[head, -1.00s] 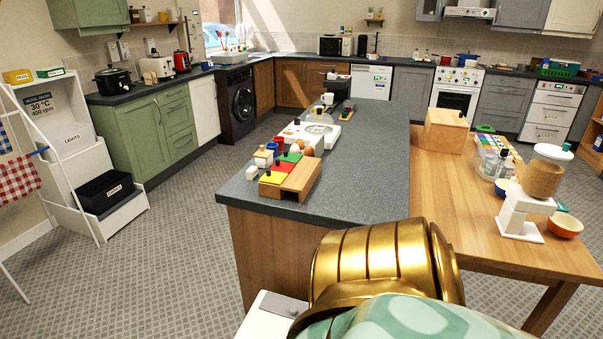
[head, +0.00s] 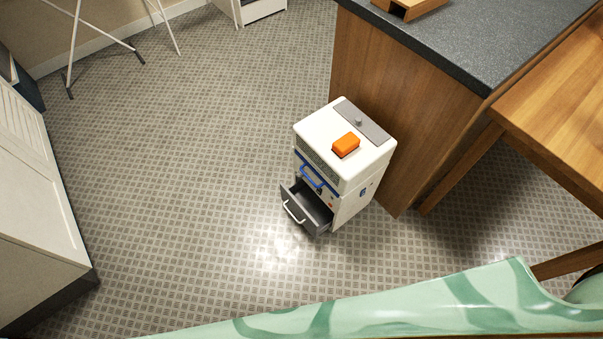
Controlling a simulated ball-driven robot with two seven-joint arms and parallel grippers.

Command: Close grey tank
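The grey tank (head: 318,211) is a dark grey, drawer-like box with a pale handle (head: 293,212). It sticks out of the lower front of a small white unit (head: 318,128), so it stands open. Its inside looks empty. A blue handle (head: 311,180) sits on the unit's front just above the tank. The unit stands on the floor beside the wooden side of the counter. Neither of my grippers is in the head view.
An orange block (head: 346,145) and a grey panel (head: 362,121) with a small knob are on top of the unit. The wooden island (head: 400,110) is close on its right, and a wooden table (head: 560,120) beyond. Open patterned floor (head: 180,180) lies to the left and in front.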

